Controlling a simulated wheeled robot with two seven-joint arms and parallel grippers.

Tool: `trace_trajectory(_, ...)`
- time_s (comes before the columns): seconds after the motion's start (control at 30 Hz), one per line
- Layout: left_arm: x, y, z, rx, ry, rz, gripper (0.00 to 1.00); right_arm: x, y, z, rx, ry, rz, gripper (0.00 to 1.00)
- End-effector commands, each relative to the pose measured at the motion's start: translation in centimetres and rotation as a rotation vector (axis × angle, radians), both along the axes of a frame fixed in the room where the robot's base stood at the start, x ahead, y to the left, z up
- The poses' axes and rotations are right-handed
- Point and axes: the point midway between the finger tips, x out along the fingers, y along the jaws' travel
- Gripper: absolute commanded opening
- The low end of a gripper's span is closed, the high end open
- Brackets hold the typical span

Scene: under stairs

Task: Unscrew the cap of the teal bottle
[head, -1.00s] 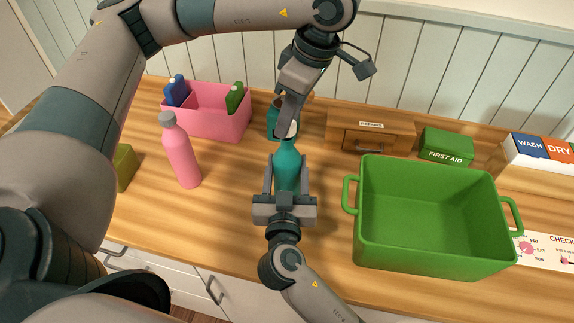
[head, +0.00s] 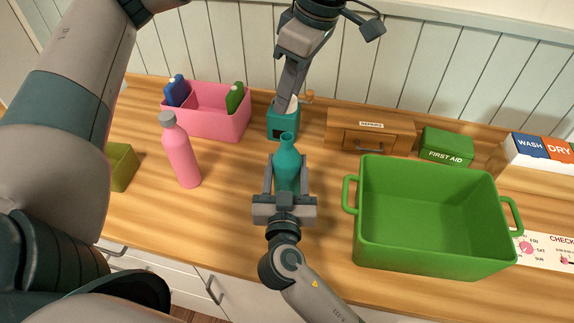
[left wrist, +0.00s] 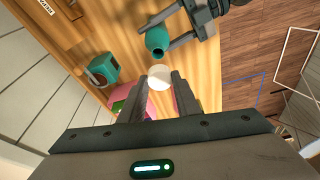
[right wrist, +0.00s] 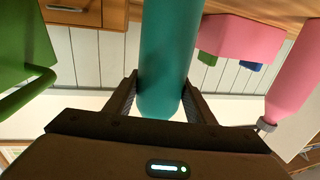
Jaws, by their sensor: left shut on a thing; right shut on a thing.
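The teal bottle (head: 287,168) stands upright near the middle of the counter, with its neck open and bare. In the left wrist view its dark open mouth shows at the end of the bottle (left wrist: 157,42). My right gripper (head: 286,182) is shut around the bottle's body; the right wrist view shows the bottle (right wrist: 168,60) between its fingers. My left gripper (head: 290,95) is above and behind the bottle, shut on a white cap (left wrist: 159,77), clear of the neck. In the head view the cap is mostly hidden by the fingers.
A pink bottle (head: 180,155) and a pink bin (head: 222,123) stand to the left. A teal box (head: 275,122) is behind the bottle. A green crate (head: 430,255) stands at the right, with a wooden drawer box (head: 365,138) and a first-aid box (head: 447,147) behind it.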

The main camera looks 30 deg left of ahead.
Motion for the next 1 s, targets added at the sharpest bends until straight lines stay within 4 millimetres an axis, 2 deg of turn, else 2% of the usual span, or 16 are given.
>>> trace_trajectory(0.03, 0.00, 0.00, -0.06, 0.000, 0.000, 0.000, 0.00, -0.05, -0.12, -0.88, -0.009, 0.012, -0.002, 0.00)
trace_trajectory(0.4, 0.00, 0.00, -0.07, 0.000, 0.000, 0.000, 0.00, -0.04, -0.12, -0.86, -0.009, 0.012, -0.002, 0.00)
trace_trajectory(0.43, 0.00, -0.01, -0.09, 0.000, 0.000, 0.000, 0.00, -0.04, -0.12, -0.86, -0.009, 0.012, -0.002, 0.56)
trace_trajectory(0.5, 0.00, 0.00, -0.07, 0.000, 0.000, 0.000, 0.00, -0.04, -0.09, -0.75, -0.008, 0.010, -0.002, 0.71)
trace_trajectory(0.83, 0.00, 0.00, -0.02, 0.000, 0.000, 0.000, 0.00, -0.07, -0.06, -0.24, -0.003, 0.003, 0.000, 0.71)
trace_trajectory(1.0, 0.00, 0.00, -0.01, 0.000, 0.000, 0.000, 0.00, -0.69, -0.32, -0.25, -0.002, 0.004, 0.000, 0.71)
